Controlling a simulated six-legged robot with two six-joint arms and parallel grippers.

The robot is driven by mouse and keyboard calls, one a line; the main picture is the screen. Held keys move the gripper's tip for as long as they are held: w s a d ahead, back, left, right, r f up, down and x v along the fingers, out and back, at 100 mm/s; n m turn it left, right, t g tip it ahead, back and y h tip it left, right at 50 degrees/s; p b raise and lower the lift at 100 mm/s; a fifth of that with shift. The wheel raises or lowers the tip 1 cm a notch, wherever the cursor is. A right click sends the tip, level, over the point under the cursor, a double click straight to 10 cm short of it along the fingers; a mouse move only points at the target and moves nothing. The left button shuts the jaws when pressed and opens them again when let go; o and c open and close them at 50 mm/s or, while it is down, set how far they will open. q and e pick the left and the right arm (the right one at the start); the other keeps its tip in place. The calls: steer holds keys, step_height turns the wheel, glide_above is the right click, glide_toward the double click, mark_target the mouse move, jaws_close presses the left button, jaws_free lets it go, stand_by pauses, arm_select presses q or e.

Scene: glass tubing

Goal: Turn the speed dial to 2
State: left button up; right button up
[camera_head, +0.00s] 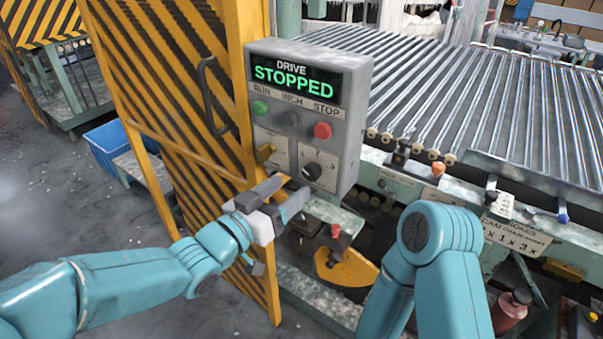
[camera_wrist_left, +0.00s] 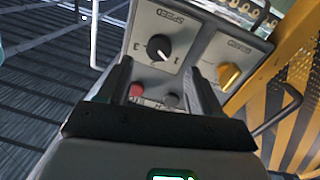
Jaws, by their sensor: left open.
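The speed dial (camera_head: 312,172) is a black round knob with a white mark, low on the right of the grey control box (camera_head: 352,130). My left gripper (camera_head: 291,194) is open and empty, just below and left of the dial. In the left wrist view its two dark fingers (camera_wrist_left: 160,78) point towards the dial, apart from each other, with no clear contact. My right gripper is out of view.
The box display (camera_head: 292,78) reads DRIVE STOPPED. Below it are green (camera_head: 260,107), grey (camera_head: 290,118) and red (camera_head: 322,130) buttons. A yellow knob (camera_wrist_left: 229,74) sits beside the dial. A striped yellow guard panel (camera_head: 165,70) stands left; the roller bed (camera_head: 480,95) lies right.

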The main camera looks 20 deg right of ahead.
mark_target(308, 175)
arm_select(q)
steer(key=x, duration=0.4)
steer(key=shift+w+d+p, duration=0.15)
steer(key=shift+d+p, duration=0.2)
steer(key=shift+d, duration=0.05)
steer(key=shift+w+d, duration=0.2)
steer(key=shift+d, duration=0.2)
steer(key=c, duration=1.1)
steer(key=shift+o, duration=0.2)
steer(key=shift+f, duration=0.1)
